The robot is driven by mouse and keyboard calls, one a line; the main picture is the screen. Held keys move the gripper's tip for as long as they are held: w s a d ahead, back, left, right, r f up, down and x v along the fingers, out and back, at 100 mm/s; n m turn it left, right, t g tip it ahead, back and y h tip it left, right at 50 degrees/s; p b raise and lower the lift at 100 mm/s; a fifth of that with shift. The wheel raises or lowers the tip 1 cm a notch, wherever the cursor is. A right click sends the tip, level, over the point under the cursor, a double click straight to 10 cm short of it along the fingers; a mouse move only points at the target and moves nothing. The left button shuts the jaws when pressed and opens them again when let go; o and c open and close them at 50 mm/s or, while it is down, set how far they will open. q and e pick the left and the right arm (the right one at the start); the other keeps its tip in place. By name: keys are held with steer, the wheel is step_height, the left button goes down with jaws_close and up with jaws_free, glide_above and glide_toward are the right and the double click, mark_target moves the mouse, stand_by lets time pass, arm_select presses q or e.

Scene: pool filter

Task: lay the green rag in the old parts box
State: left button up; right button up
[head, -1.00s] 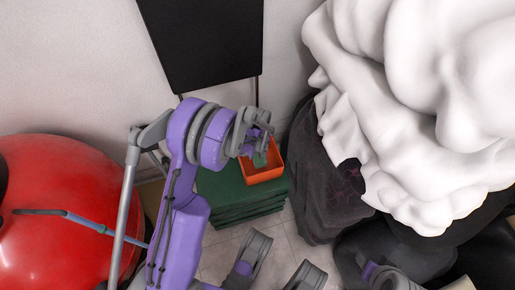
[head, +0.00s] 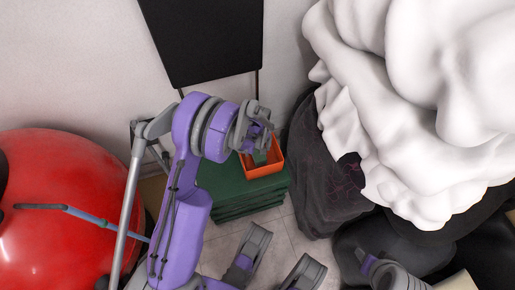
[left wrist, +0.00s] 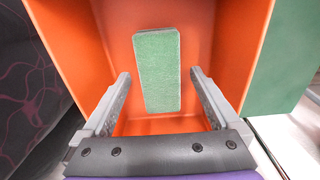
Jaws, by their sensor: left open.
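The orange old parts box (head: 266,171) stands on a dark green stack, below my left gripper in the head view. The green rag (left wrist: 158,80) is a folded strip lying in the box (left wrist: 232,60), as the left wrist view shows, apart from the box walls. My left gripper (head: 263,132) is open above the box. In the left wrist view its two fingers (left wrist: 160,88) point into the box, one on each side of the rag, with gaps beside it.
The dark green stack (head: 240,198) bears the box. A big red round tank (head: 60,215) is at the left. A dark bag-like thing (head: 315,180) and a white draped mass (head: 400,100) are close on the right. A black panel (head: 205,40) stands behind. Some tiled floor (head: 285,235) is bare.

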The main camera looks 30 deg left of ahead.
arm_select(q)
step_height(320, 180, up, 11)
steer(key=p, duration=0.3)
steer(key=shift+f, duration=0.1)
stand_by(0.5)
